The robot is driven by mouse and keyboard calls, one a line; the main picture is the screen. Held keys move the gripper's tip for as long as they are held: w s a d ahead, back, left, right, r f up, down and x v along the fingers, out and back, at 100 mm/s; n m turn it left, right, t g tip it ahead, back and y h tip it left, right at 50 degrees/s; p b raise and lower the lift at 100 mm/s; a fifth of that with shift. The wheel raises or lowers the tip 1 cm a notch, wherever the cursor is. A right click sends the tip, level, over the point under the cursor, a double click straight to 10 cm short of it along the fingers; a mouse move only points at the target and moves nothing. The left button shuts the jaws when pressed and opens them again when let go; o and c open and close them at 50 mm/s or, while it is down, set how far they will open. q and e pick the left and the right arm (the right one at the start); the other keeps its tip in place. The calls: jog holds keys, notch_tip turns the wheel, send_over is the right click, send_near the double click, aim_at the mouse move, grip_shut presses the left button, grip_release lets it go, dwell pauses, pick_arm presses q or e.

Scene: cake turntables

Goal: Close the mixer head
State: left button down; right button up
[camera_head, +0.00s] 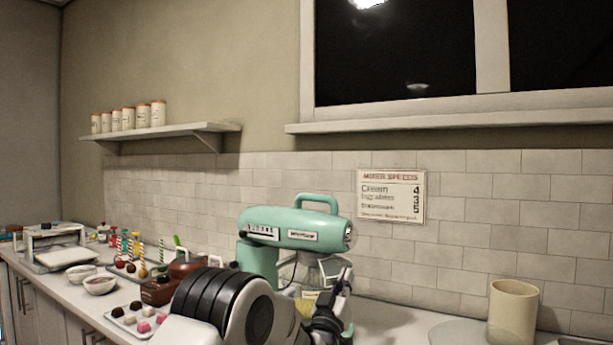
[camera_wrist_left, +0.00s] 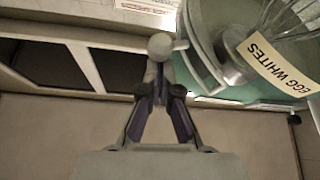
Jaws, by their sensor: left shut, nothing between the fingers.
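The mint-green stand mixer has its head (camera_head: 295,230) lying roughly level, with a loop handle on top and a front end facing right. Its clear bowl is partly hidden behind my arm. In the left wrist view the bowl (camera_wrist_left: 285,25) holds a wire whisk and bears an "EGG WHITES" label. My left gripper (camera_head: 345,278) is in front of the mixer, below the head's front end. Its fingers (camera_wrist_left: 160,90) are shut and empty. A round grey knob (camera_wrist_left: 160,47) shows right at the fingertips; I cannot tell whether they touch. My right gripper is out of view.
A speed sign (camera_head: 391,196) hangs on the tiles behind the mixer. A cream canister (camera_head: 513,312) stands at right. Bowls (camera_head: 100,284), a tray of sweets (camera_head: 118,322) and brown pots crowd the counter at left. A shelf (camera_head: 165,131) holds several jars.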

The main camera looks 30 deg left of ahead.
pick_arm(q)
jog(key=shift+s+f, duration=0.15)
jog(key=shift+f, duration=0.35)
jog(key=shift+r, duration=0.1)
